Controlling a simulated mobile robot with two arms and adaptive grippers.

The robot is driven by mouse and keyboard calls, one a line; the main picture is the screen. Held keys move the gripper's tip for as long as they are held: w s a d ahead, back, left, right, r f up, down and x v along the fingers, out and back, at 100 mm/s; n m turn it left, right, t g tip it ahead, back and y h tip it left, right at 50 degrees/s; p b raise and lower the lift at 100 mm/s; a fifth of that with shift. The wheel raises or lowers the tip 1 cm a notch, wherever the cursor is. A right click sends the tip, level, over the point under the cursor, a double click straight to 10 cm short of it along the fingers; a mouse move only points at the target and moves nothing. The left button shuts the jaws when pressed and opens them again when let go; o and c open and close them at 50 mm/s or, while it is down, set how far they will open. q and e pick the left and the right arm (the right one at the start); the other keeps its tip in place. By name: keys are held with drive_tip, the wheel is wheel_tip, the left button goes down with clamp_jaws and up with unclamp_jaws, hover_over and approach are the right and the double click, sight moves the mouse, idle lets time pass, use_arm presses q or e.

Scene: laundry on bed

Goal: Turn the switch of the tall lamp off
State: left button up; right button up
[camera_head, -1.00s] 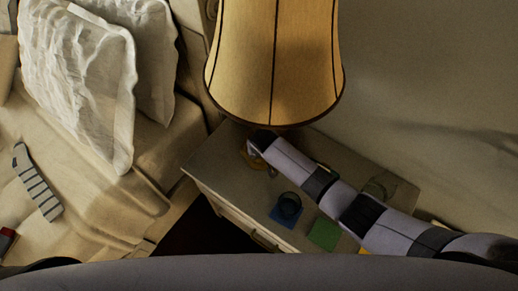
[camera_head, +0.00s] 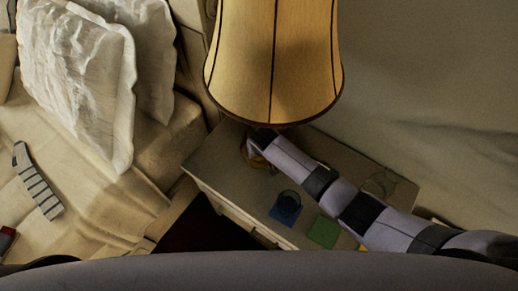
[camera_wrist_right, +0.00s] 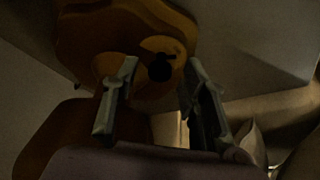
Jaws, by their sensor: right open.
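The tall lamp (camera_head: 272,60) has a beige shade with dark ribs and stands on the nightstand. Its round wooden-looking base shows in the right wrist view (camera_wrist_right: 90,40). A small dark knob, which looks like the switch (camera_wrist_right: 160,68), sits on a paler round part of it. My right gripper (camera_wrist_right: 157,82) is open, with its two fingers apart and the knob showing between and beyond their tips. I cannot tell whether they touch it. My left gripper is not in view.
On the nightstand (camera_head: 215,165) are a dark blue cup (camera_head: 288,203) on a blue coaster, a green coaster (camera_head: 324,232) and a clear glass dish (camera_head: 380,184). The bed with pillows (camera_head: 80,80) and a striped sock (camera_head: 38,182) is at left. A wall is at right.

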drive_tip(key=shift+r, duration=0.15)
drive_tip(key=v, duration=0.7)
idle(0.3)
drive_tip(key=shift+c, duration=0.2)
